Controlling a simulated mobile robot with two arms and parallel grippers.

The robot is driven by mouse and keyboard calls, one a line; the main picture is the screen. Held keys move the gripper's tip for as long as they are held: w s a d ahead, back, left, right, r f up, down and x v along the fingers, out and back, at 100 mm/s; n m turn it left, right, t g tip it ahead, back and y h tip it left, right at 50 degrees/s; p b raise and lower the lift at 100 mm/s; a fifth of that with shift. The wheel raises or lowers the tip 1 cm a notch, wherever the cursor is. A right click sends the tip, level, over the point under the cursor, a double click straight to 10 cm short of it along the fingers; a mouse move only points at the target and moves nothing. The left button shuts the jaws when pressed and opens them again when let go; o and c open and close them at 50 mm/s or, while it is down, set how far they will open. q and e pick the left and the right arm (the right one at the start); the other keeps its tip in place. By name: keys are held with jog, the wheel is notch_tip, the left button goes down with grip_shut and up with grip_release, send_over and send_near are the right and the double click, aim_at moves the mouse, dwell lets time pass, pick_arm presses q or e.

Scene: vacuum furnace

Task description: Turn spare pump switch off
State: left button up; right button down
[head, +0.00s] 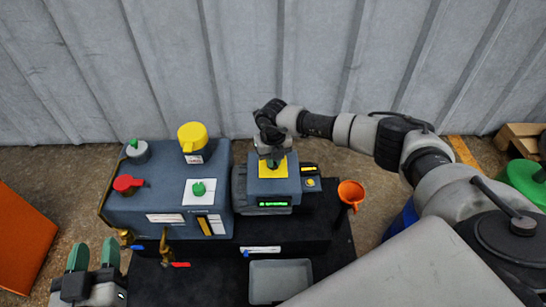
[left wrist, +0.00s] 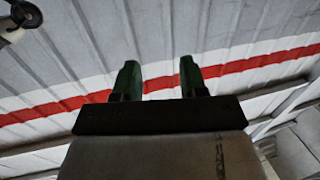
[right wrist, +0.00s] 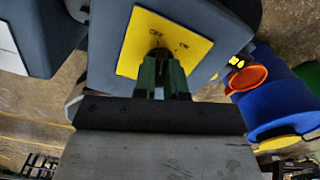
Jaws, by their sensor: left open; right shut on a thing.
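The spare pump (head: 272,190) is the dark blue-grey unit with a green lit display at the middle of the head view. A yellow switch plate (head: 286,172) is on its top. In the right wrist view the plate (right wrist: 195,45) carries an OFF mark and a second mark to its right. My right gripper (right wrist: 162,72) points down at the plate, shut on the switch knob (right wrist: 160,52), most of which the fingers hide. It also shows in the head view (head: 273,160). My left gripper (head: 93,256) is open and empty at lower left; it also shows in the left wrist view (left wrist: 158,82).
A larger blue-grey unit (head: 165,200) with red, yellow and green knobs stands left of the pump. An orange funnel (head: 350,193) is close on its right. A grey tray (head: 279,280) lies in front. A corrugated wall (head: 240,70) is behind.

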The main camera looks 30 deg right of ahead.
pick_arm(q)
jog(key=shift+s+a+f+g, duration=0.1)
jog(key=shift+f+g, duration=0.3)
pick_arm(e)
jog(key=shift+n, duration=1.1)
jog(key=c, duration=1.2)
grip_release()
jog(key=shift+r, duration=0.3)
pick_arm(q)
jog(key=s+a+f+g+y+p, duration=0.2)
jog(key=s+a+f+g+p, duration=0.1)
jog(key=s+f+g, duration=0.3)
jog(key=shift+s+f+n+g+y, duration=0.2)
jog(key=shift+f+n+g+y, duration=0.1)
jog(key=shift+f+g, duration=0.75)
pick_arm(e)
jog(key=shift+r, duration=5.1)
